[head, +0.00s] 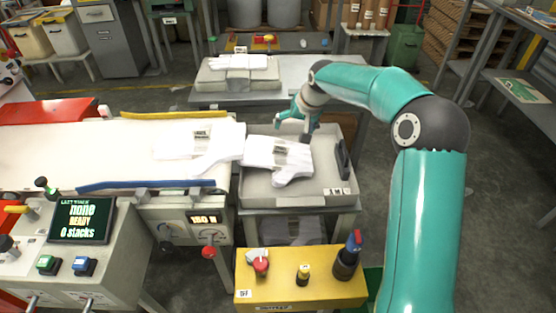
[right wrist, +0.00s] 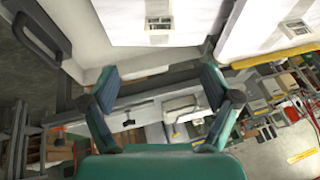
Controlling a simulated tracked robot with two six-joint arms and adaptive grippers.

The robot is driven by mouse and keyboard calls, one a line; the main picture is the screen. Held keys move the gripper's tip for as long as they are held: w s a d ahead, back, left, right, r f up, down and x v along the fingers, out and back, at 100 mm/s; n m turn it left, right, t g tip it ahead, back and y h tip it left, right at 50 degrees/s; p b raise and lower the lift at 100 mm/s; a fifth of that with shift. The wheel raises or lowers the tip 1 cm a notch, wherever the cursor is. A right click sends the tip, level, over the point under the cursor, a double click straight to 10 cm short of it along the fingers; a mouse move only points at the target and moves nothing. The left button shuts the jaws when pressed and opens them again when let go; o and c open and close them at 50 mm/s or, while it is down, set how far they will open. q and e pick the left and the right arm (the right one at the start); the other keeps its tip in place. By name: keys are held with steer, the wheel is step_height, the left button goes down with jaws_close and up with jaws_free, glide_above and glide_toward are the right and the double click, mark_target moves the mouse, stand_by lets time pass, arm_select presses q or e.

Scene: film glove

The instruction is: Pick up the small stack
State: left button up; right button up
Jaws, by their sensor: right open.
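I cannot tell by size which is the small one. My right gripper (head: 293,131) is open and empty over the far side of the tray, close to the tray stack. In the right wrist view its fingers (right wrist: 160,92) are spread with nothing between them. Parts of both stacks (right wrist: 120,18) show above them. My left gripper is not in view.
The tray has a dark handle (head: 343,158) on its right. A yellow box (head: 300,277) with knobs stands in front. A display (head: 82,220) reads "none", "READY", "0 stacks". Blue (head: 150,185) and yellow (head: 175,115) rails edge the belt. A far table (head: 310,72) stands behind.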

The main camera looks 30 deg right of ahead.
glide_above(282, 147)
steer(key=s, duration=0.2)
step_height(282, 147, down, 8)
steer(key=shift+s+f, duration=0.15)
steer(key=shift+f, duration=0.05)
steer(key=shift+w+p+x, duration=0.2)
steer(key=shift+p+x, duration=0.35)
steer(key=shift+x, duration=2.2)
steer(key=shift+r, duration=0.1)
steer(key=c, duration=1.6)
steer(key=shift+d+r, duration=0.1)
steer(key=shift+c, duration=0.2)
